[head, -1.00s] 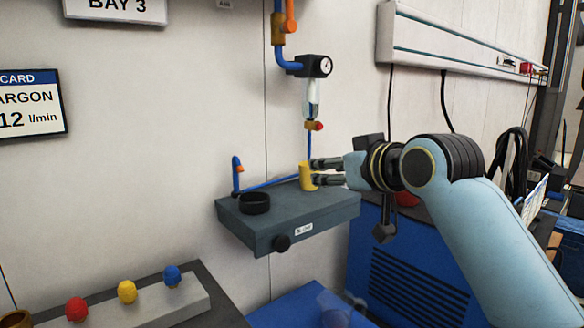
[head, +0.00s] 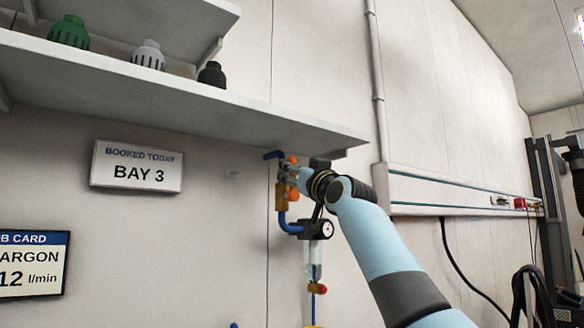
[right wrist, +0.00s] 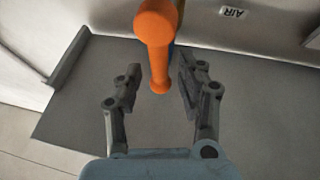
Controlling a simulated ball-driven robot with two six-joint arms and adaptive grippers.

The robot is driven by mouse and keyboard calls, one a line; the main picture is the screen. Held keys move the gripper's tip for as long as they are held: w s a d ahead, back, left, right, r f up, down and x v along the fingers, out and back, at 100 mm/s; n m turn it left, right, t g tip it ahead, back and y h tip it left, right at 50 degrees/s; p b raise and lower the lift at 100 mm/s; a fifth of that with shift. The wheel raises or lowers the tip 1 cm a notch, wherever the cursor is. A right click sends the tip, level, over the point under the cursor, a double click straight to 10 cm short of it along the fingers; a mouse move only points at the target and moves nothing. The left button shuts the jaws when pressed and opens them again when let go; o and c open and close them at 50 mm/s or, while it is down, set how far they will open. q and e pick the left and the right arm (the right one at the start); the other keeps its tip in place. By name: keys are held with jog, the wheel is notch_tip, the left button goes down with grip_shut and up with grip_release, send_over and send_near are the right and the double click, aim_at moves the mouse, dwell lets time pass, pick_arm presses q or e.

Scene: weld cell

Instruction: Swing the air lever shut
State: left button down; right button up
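The orange air lever (head: 292,160) is on the pipework below the wall shelf, above a brass-coloured valve body (head: 282,195). In the right wrist view the lever (right wrist: 158,45) shows as a round orange knob with a bar, between my fingers. My right gripper (head: 287,171) is at the lever and partly hides it in the head view. Its two fingers (right wrist: 155,88) are spread, with visible gaps on both sides of the lever. My left gripper is not in view.
A pressure gauge (head: 325,229) and blue pipe (head: 289,226) sit just below the valve. The grey shelf (head: 190,88) with several nozzle-like caps is close above my gripper. A white wall rail (head: 450,192) runs to the right. An AIR label (right wrist: 232,13) shows in the wrist view.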

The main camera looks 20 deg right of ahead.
jog(key=shift+x, duration=0.8)
grip_shut()
